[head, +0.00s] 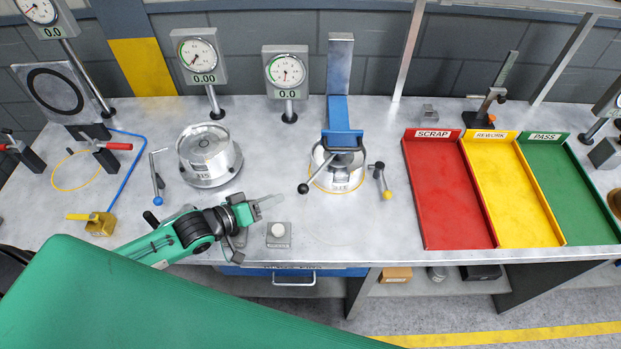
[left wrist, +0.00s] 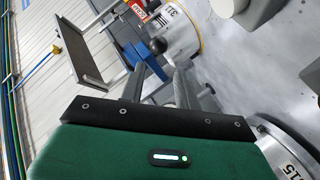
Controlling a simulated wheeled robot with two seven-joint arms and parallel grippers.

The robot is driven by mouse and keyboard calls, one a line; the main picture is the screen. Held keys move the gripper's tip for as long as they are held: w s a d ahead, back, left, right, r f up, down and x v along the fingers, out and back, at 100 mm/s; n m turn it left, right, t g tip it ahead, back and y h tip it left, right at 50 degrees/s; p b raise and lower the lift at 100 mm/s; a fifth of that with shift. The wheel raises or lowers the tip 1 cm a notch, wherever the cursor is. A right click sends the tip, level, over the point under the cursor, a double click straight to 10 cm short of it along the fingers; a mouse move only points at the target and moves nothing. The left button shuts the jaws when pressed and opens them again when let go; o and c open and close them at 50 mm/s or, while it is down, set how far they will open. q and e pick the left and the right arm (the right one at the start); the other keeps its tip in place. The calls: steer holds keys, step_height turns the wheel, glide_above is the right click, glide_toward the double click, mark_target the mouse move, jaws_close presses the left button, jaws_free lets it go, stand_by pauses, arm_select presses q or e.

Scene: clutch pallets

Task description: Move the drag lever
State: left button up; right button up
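No lever is labelled as the drag lever. A lever with a black ball knob (head: 303,188) sticks out to the front left of the round clutch unit (head: 324,176) under the blue press (head: 342,138). A shorter lever with a yellow end (head: 387,194) stands to its right, and a lever with a blue knob (head: 158,200) stands at left. My left gripper (head: 272,201) is empty, its fingers apart, left of the black knob. In the left wrist view the black knob (left wrist: 157,46) shows just beyond and between the fingertips (left wrist: 162,68), apparently not touched. My right gripper is out of view.
A second round unit (head: 208,155) stands behind my left gripper. A white button box (head: 279,234) sits near the front edge. Red (head: 445,195), yellow (head: 512,185) and green (head: 570,180) trays lie at right. Dial gauges stand along the back. Bare bench lies right of the button box.

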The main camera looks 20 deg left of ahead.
mark_target(311, 179)
arm_select(q)
steer(key=b+x, duration=0.3)
steer(key=x, duration=0.3)
steer(key=b+x, duration=0.4)
steer(key=x, duration=0.2)
steer(key=shift+w+r+b, duration=0.2)
steer(key=shift+w+b, duration=0.05)
steer(key=shift+b, duration=0.05)
steer(key=shift+w+d+b, duration=0.3)
steer(key=shift+w+d, duration=0.1)
steer(key=shift+w, duration=0.2)
jaws_close()
